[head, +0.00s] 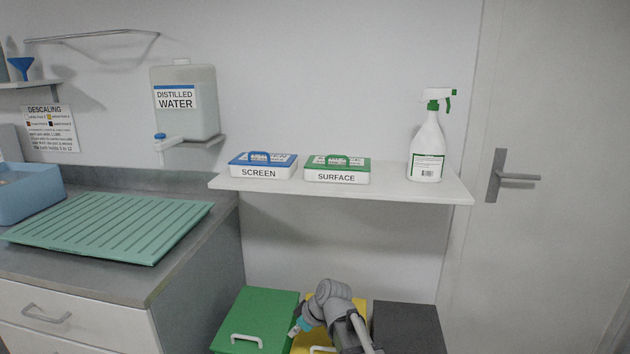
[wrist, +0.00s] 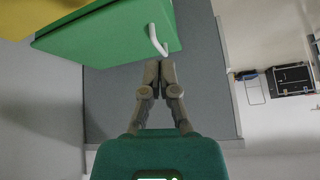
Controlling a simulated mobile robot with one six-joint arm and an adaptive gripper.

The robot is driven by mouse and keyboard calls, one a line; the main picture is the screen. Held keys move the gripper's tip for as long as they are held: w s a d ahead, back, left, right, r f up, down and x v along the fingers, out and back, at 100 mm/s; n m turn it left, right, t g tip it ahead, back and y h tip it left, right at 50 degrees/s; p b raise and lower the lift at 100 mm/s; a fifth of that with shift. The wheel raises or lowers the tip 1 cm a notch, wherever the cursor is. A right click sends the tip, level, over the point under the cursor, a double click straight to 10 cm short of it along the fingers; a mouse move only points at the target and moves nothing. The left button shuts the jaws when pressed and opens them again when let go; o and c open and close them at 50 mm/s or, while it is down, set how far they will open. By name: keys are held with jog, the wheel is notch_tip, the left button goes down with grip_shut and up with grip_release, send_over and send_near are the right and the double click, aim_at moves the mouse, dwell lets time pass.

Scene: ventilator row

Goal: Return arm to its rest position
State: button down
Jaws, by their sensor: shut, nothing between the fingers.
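My gripper (wrist: 159,72) shows in the wrist view with its two fingers together and nothing between them. The tips are just below the white handle of the green bin (wrist: 110,35) in that picture; I cannot tell whether they touch it. In the head view my arm is folded low at the bottom centre, in front of the yellow bin (head: 362,312). The fingers cannot be made out there.
A green bin (head: 265,310) and a dark bin (head: 408,328) flank the yellow one. The shelf (head: 390,188) above holds a SCREEN box (head: 262,170), a SURFACE box (head: 337,175) and a spray bottle (head: 427,150). A counter (head: 110,282) stands left, a door right.

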jog(key=s+d+f+m+g+h, duration=0.1)
jog(key=s+d+m+h, duration=0.1)
jog(key=s+d+m, duration=0.35)
jog(key=s+d+f+m+h, duration=0.1)
jog(key=s+d+m+h, duration=0.15)
jog(key=d, duration=0.65)
jog(key=s+d+f+m+g+h, duration=0.15)
jog(key=s+d+m, duration=0.25)
jog(key=d, duration=0.4)
notch_tip(320, 180, up, 23)
jog(key=p, duration=2.2)
jog(key=shift+d+m+p, duration=0.15)
jog(key=shift+m+p, duration=0.2)
jog(key=shift+m, duration=0.05)
